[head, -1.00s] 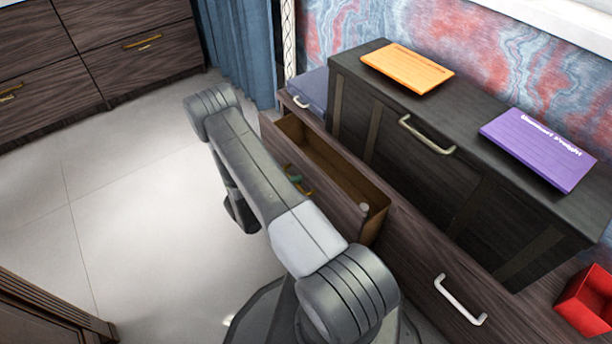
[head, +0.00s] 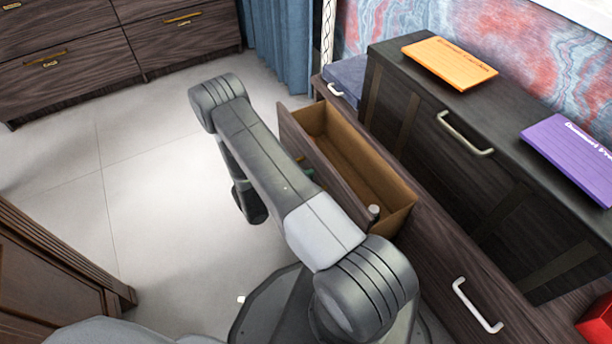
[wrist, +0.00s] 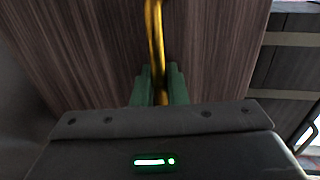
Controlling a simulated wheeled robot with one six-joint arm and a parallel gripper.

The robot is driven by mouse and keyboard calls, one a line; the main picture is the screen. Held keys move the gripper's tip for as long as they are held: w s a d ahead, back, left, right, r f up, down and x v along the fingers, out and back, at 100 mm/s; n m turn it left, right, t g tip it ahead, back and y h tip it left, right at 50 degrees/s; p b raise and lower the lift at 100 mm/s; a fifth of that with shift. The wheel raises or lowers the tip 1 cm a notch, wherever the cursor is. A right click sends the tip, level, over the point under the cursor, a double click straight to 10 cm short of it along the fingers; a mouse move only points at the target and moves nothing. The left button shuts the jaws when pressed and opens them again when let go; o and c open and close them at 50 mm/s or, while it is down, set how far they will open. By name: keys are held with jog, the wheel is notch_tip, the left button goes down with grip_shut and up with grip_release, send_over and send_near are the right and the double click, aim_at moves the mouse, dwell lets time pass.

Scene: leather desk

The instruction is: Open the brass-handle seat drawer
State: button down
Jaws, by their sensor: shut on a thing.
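The seat drawer (head: 330,172) is pulled out from the dark wood bench, and its tan inside shows in the head view. A small light cylindrical thing (head: 374,211) shows at the near end of the drawer. In the wrist view the brass handle (wrist: 154,40) runs down the dark drawer front (wrist: 90,50). My gripper (wrist: 159,88) is shut on this handle, with green fingers on either side of it. In the head view my arm hides most of the gripper and handle.
A black chest (head: 440,150) stands on the bench, with an orange board (head: 450,63) and a purple board (head: 570,150) on top. Another bench drawer with a silver handle (head: 477,306) is at right. Pale floor (head: 150,150) is open at left. A brown wooden cabinet (head: 60,260) stands at lower left.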

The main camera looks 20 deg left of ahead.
jog(key=c, duration=1.8)
grip_release()
jog(key=p+v, duration=0.2)
jog(key=v, duration=1.2)
jog(key=shift+p, duration=0.4)
jog(key=shift+w+d, duration=0.1)
jog(key=shift+w, duration=0.05)
jog(key=b+x, duration=0.3)
jog(key=x, duration=1)
jog(key=shift+w+d+f, duration=0.1)
jog(key=shift+w+d, duration=0.1)
jog(key=shift+w, duration=0.05)
